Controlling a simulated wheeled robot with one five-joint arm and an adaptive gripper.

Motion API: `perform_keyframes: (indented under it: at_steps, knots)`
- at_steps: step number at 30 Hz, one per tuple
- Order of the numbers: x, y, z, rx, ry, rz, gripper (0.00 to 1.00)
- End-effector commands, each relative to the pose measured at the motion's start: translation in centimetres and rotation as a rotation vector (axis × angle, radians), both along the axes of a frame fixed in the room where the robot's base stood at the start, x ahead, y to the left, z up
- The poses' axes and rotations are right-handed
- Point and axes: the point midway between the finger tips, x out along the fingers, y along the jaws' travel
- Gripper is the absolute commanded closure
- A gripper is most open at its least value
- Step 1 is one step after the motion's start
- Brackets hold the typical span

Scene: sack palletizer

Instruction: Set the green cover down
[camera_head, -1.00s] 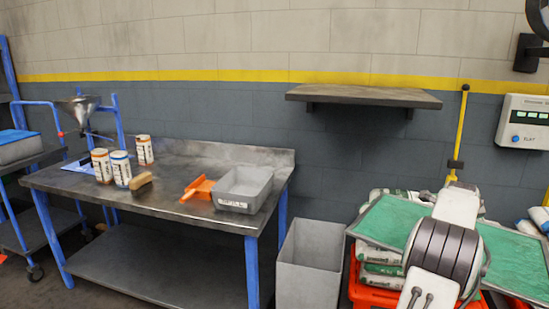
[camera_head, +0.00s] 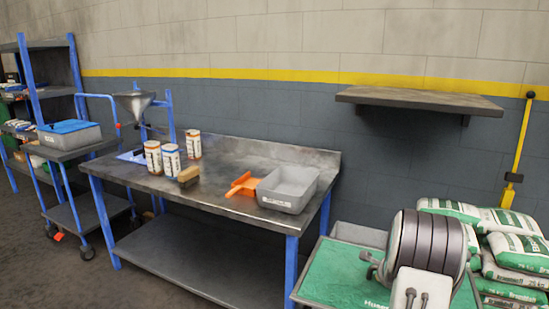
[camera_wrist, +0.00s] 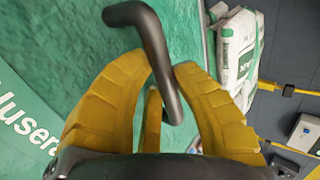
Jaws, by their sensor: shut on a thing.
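The green cover (camera_head: 335,275) is a flat green panel with a grey rim and white lettering, at the bottom of the head view, in front of the bench's right end. My arm hides part of it. Its green face also fills the left of the wrist view (camera_wrist: 60,45), with a dark bent handle (camera_wrist: 150,40). My gripper (camera_wrist: 160,78) has its yellow fingers shut around that handle. In the head view the gripper is hidden behind my arm. What lies under the cover is hidden.
Green-and-white sacks (camera_head: 510,250) are stacked at the right, beside the cover. A steel workbench (camera_head: 140,178) with tubs, an orange scoop (camera_head: 243,184) and a grey bin (camera_head: 272,198) stands ahead. A wall shelf (camera_head: 420,98) hangs above. Open floor (camera_head: 50,285) shows at the lower left.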

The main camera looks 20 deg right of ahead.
Motion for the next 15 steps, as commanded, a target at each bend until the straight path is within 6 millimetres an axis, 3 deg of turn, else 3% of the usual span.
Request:
perform_keyframes:
  at_steps: [1, 6, 15]
  knots:
    - [1.4, 2.4, -0.8, 0.001, 0.001, 0.047, 1.0]
    - [4.9, 9.9, -3.4, 0.001, 0.002, 0.192, 1.0]
    - [10.0, 23.9, -6.0, -0.001, -0.001, 0.474, 1.0]
